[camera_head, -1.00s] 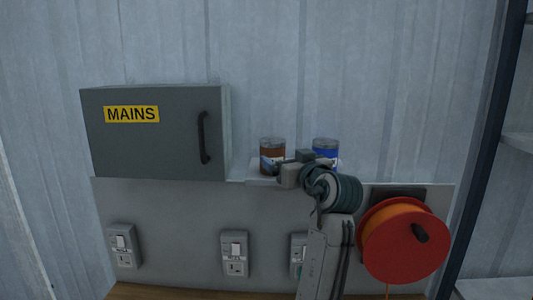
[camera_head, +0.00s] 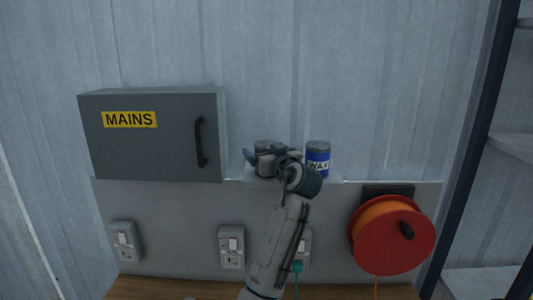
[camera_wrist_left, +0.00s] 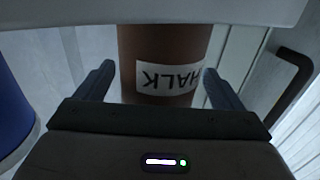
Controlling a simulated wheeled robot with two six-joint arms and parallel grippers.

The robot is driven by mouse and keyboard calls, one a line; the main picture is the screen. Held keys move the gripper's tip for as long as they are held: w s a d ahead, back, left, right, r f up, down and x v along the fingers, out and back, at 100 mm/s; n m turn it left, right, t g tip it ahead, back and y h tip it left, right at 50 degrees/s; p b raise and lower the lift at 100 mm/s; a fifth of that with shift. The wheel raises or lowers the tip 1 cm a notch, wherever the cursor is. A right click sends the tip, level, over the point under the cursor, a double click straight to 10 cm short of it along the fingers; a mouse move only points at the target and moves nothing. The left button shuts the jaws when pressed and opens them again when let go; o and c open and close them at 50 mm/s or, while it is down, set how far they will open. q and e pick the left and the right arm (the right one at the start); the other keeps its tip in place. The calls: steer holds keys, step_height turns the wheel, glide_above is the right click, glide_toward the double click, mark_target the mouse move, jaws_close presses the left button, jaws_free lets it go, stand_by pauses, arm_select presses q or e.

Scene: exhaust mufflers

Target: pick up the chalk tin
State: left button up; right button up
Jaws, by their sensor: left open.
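The chalk tin is a brown cylinder with a white label reading CHALK. In the left wrist view the chalk tin (camera_wrist_left: 165,50) stands between the two fingers of my left gripper (camera_wrist_left: 158,85), which are open on either side of it. In the head view my left gripper (camera_head: 268,160) is in front of the tin and hides most of it; only its grey lid (camera_head: 263,144) shows above. The tin stands on a small pale shelf (camera_head: 328,181). My right gripper is not in view.
A blue WAX tin (camera_head: 318,158) stands just right of the chalk tin and also shows in the left wrist view (camera_wrist_left: 12,110). A grey MAINS box (camera_head: 150,150) is to the left. A red cable reel (camera_head: 395,238) hangs lower right. Sockets (camera_head: 232,248) line the panel below.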

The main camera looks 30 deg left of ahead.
arm_select(q)
steer(key=shift+w, duration=0.1)
steer(key=shift+d, duration=0.15)
steer(key=shift+c, duration=1.1)
steer(key=c, duration=1)
steer(key=shift+r, duration=0.1)
steer(key=shift+c, duration=0.2)
